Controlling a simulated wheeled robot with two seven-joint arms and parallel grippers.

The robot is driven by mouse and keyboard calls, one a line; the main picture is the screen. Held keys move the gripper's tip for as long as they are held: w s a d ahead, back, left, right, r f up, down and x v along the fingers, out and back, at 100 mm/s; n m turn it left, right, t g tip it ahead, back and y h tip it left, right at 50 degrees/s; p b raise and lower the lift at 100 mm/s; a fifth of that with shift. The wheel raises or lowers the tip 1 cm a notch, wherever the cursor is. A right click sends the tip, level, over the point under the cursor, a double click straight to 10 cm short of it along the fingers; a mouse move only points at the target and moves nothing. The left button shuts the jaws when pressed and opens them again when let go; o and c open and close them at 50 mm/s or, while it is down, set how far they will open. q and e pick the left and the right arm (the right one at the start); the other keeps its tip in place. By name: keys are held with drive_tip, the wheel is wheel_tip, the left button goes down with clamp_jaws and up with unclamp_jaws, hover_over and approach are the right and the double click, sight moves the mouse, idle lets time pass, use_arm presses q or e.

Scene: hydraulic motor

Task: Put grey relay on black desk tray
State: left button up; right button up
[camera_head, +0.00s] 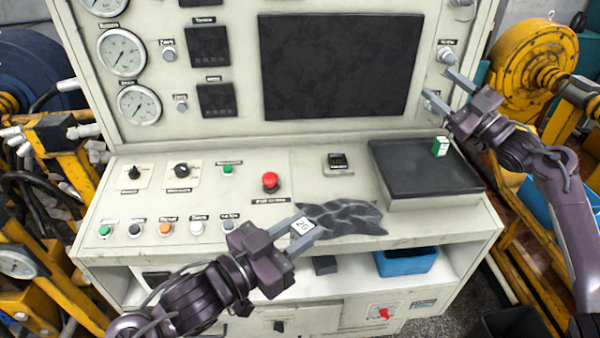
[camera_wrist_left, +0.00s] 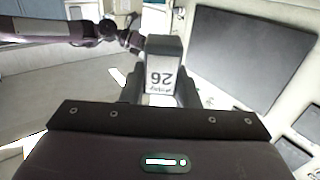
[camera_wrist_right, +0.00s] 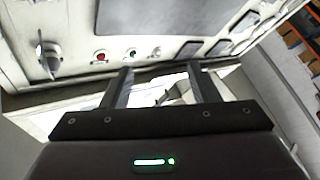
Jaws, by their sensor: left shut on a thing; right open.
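A small grey relay with a white label marked 26 (camera_head: 302,227) is between the fingers of my left gripper (camera_head: 303,231). It also shows in the left wrist view (camera_wrist_left: 162,73), with its label facing the camera. My left gripper is shut on it, in front of the console near the dark cloth. The black desk tray (camera_head: 415,178) lies on the right of the console top, apart from the relay. A green and white block (camera_head: 440,148) stands on its far right part. My right gripper (camera_head: 441,86) is open and empty, near the upright panel's right side.
A dark crumpled cloth (camera_head: 350,218) lies on the console's front edge, left of the tray. A red push button (camera_head: 270,181) and several knobs stand up from the console. A blue bin (camera_head: 408,263) sits on the shelf below. Most of the tray surface is bare.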

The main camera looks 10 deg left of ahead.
drive_tip(key=s+a+r+n+g+y, duration=0.2)
drive_tip(key=s+a+r+n+g, duration=0.25)
drive_tip(key=a, duration=0.45)
drive_tip(key=s+a+r+n+g+y, duration=0.1)
drive_tip(key=s+a+r+n+g, duration=0.35)
drive_tip(key=a, duration=0.45)
drive_tip(key=s+a+r+n+g+h, duration=0.2)
drive_tip(key=s+a+n+g+h, duration=0.2)
drive_tip(key=s+a+n+g, duration=0.7)
drive_tip(key=s+a+f+n+t+h, duration=0.25)
drive_tip(key=s+a+n+h, duration=0.2)
drive_tip(key=s+a, duration=0.3)
drive_tip(key=n+t+h, duration=0.4)
drive_tip(key=n+h, duration=0.1)
drive_tip(key=h, duration=0.7)
hover_over(300, 226)
wheel_tip(300, 226, down, 10)
drive_tip(key=shift+f+y, duration=0.25)
drive_tip(key=shift+f, duration=0.1)
wheel_tip(300, 226, down, 11)
drive_tip(key=shift+f, duration=0.2)
